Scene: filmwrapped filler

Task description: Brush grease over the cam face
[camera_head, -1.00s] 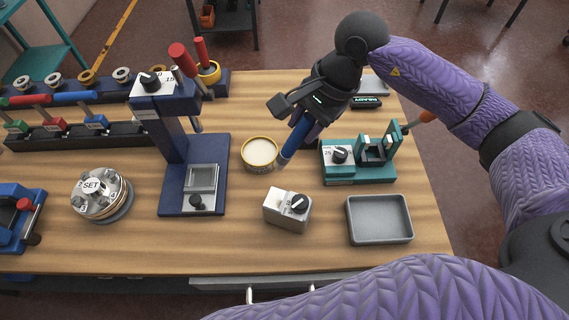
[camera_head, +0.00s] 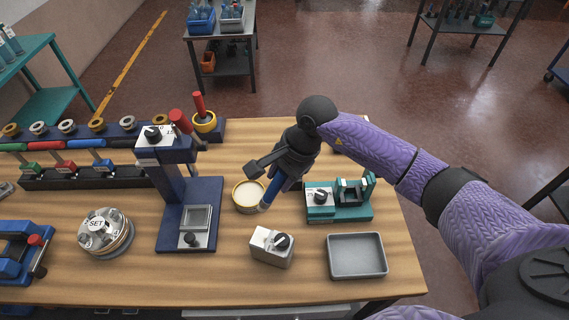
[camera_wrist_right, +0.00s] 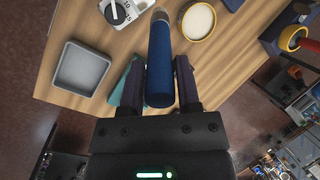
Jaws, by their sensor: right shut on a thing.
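My right gripper (camera_head: 274,180) is shut on the blue handle of a brush (camera_head: 270,191), which slants down to the left. In the right wrist view the handle (camera_wrist_right: 159,70) lies between both fingers. The brush's pale tip (camera_wrist_right: 160,16) is beside the round tin of pale grease (camera_head: 249,194); I cannot tell whether they touch. The tin also shows in the right wrist view (camera_wrist_right: 198,20). A silvery block with a black knob (camera_head: 272,246) stands nearer on the bench. I cannot tell which part is the cam face. My left gripper is out of view.
A teal fixture (camera_head: 338,211) stands right of the tin, with a grey tray (camera_head: 357,256) in front of it. A tall blue press (camera_head: 172,182) stands left, with a round SET dial (camera_head: 104,230) beyond it. The bench (camera_head: 210,275) is bare along the front.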

